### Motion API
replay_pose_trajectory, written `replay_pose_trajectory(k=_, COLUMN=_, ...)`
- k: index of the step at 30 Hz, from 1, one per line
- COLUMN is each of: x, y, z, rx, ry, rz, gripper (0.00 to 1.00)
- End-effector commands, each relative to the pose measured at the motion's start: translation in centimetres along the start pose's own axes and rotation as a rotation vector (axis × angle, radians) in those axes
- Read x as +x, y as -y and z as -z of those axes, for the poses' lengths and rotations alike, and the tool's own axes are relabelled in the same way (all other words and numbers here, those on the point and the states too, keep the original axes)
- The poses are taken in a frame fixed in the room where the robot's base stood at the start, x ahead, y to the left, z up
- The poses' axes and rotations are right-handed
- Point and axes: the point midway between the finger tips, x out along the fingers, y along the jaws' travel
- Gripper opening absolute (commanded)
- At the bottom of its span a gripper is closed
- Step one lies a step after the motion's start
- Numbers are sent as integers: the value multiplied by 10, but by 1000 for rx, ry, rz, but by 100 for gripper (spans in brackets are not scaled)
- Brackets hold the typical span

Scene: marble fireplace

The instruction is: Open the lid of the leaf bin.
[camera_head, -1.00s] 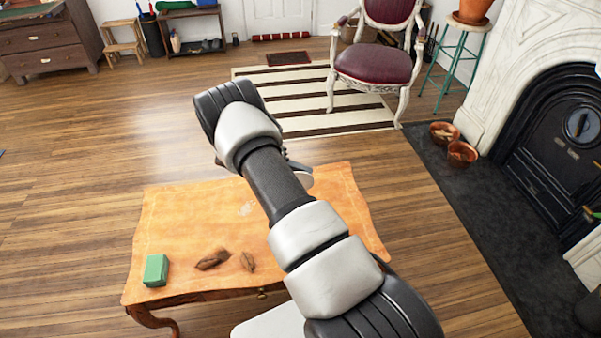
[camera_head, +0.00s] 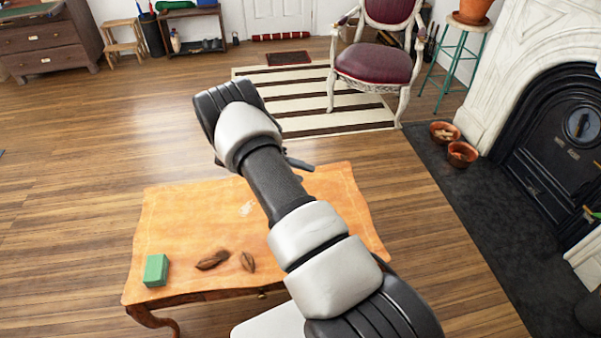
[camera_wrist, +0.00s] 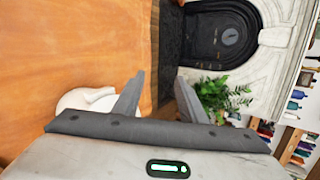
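My gripper's two grey fingers (camera_wrist: 160,88) stand apart in the wrist view, with nothing seen between them. In the head view my arm hides most of the gripper; one dark finger (camera_head: 298,164) shows past it. A white rounded thing (camera_wrist: 85,99) lies just left of the fingers in the wrist view, partly hidden by the gripper; it may be the leaf bin, but I cannot tell its lid. A green box (camera_head: 156,270) sits at the table's front left. Two brown leaf-like pieces (camera_head: 212,260) (camera_head: 248,262) lie right of it.
The orange wooden table (camera_head: 180,220) is below my arm, mostly bare on its left half. A red chair (camera_head: 374,65) stands on a striped rug (camera_head: 300,100) beyond it. The black fireplace (camera_head: 560,130) is at right, with a plant (camera_wrist: 222,95) in the wrist view.

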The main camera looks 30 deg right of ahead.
Motion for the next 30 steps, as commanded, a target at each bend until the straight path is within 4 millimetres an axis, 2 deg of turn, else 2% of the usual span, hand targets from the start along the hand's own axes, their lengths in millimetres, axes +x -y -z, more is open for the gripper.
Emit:
replay_pose_trajectory(k=5, x=-24, y=0, z=-1, rx=0, ry=4, rz=-3, gripper=38)
replay_pose_trajectory(k=15, x=-107, y=0, z=-1, rx=0, ry=5, rz=-4, gripper=38)
replay_pose_trajectory(k=21, x=-147, y=0, z=0, rx=-1, ry=2, rz=-2, gripper=38)
replay_pose_trajectory(k=25, x=-164, y=0, z=0, rx=0, ry=1, rz=-2, gripper=38)
replay_pose_trajectory(k=30, x=-172, y=0, z=0, rx=0, ry=0, rz=-2, gripper=38)
